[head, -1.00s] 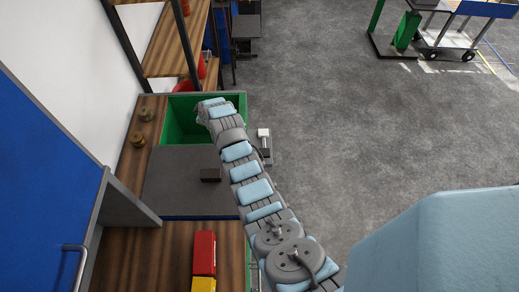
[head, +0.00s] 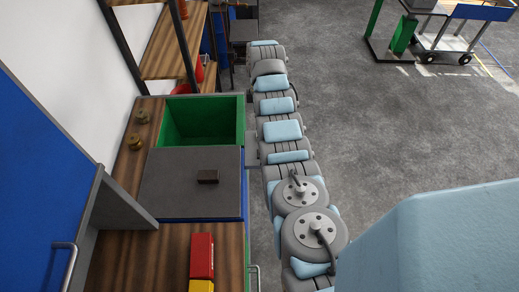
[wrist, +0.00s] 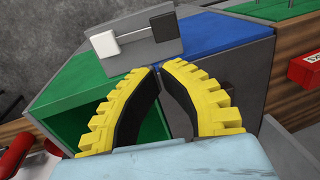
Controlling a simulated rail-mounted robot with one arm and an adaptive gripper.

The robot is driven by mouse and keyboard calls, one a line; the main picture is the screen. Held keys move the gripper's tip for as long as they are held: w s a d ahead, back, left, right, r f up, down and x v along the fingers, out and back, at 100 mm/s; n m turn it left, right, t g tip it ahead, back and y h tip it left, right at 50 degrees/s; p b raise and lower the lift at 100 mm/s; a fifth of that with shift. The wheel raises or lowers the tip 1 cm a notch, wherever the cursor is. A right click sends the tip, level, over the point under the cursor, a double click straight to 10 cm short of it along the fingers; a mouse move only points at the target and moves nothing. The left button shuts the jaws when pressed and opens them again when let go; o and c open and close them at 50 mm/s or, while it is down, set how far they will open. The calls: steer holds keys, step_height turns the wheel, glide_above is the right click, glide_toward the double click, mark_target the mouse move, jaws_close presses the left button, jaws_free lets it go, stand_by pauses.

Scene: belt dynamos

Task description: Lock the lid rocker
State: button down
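The lid rocker (wrist: 133,37) shows in the wrist view on a grey plate at the side of the bin. It is a bar with a white block at its left end and a black block at its right. My gripper (wrist: 158,70) has yellow ribbed fingers with tips close together and nothing between them; they point toward the plate, apart from the rocker in the picture. In the head view the grey lid (head: 180,188) lies flat beside the open green compartment (head: 203,121), with a dark handle block (head: 208,177) on it. My arm hides the rocker and gripper there.
Two brass-coloured pieces (head: 136,142) stand on the wood left of the bin. Red (head: 202,255) and yellow (head: 201,286) boxes sit on the near wooden top. A blue cabinet door (head: 50,190) is at left.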

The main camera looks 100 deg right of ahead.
steer(key=shift+a, duration=0.1)
stand_by(0.3)
steer(key=f, duration=0.3)
steer(key=a+f, duration=0.1)
steer(key=f, duration=0.2)
steer(key=a+f+p, duration=0.1)
steer(key=f, duration=0.3)
steer(key=shift+a+f+b, duration=0.2)
steer(key=shift+f+b, duration=0.05)
steer(key=shift+f, duration=0.7)
steer(key=shift+a+f+b, duration=0.15)
steer(key=shift+f+b, duration=0.05)
steer(key=shift+f, duration=0.7)
steer(key=shift+w+r+p, duration=0.1)
steer(key=shift+r+p, duration=0.05)
steer(key=shift+p, duration=0.6)
steer(key=h+p, duration=0.1)
steer(key=p, duration=0.2)
steer(key=shift+a+p, duration=0.15)
steer(key=shift+p, duration=0.25)
